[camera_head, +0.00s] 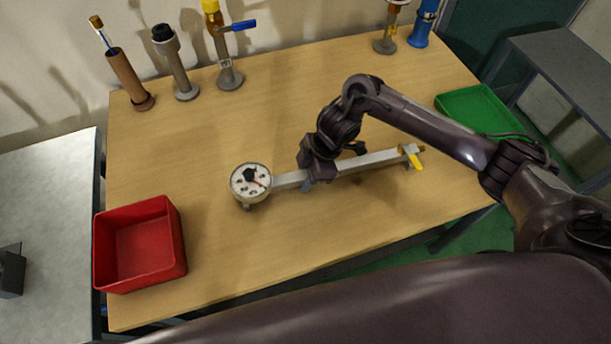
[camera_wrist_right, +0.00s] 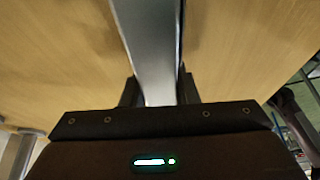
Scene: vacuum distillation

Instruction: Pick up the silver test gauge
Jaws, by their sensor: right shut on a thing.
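The silver test gauge has a round white dial (camera_head: 250,181) at its left end and a long silver bar (camera_head: 372,161) running right to a yellow handle (camera_head: 414,160). It lies over the wooden table, and I cannot tell whether it is touching the top or slightly lifted. My right gripper (camera_head: 312,178) is shut on the bar, between the dial and the middle. In the right wrist view the bar (camera_wrist_right: 148,45) passes between the two dark fingers (camera_wrist_right: 159,92). The gripper hides a short part of the bar. My left gripper is not in view.
A red bin (camera_head: 140,243) stands at the table's (camera_head: 230,130) front left, and a green tray (camera_head: 478,110) at the right. Upright fittings line the back, including a brown tube (camera_head: 128,78), a grey post (camera_head: 176,65) and a blue-handled valve (camera_head: 224,50).

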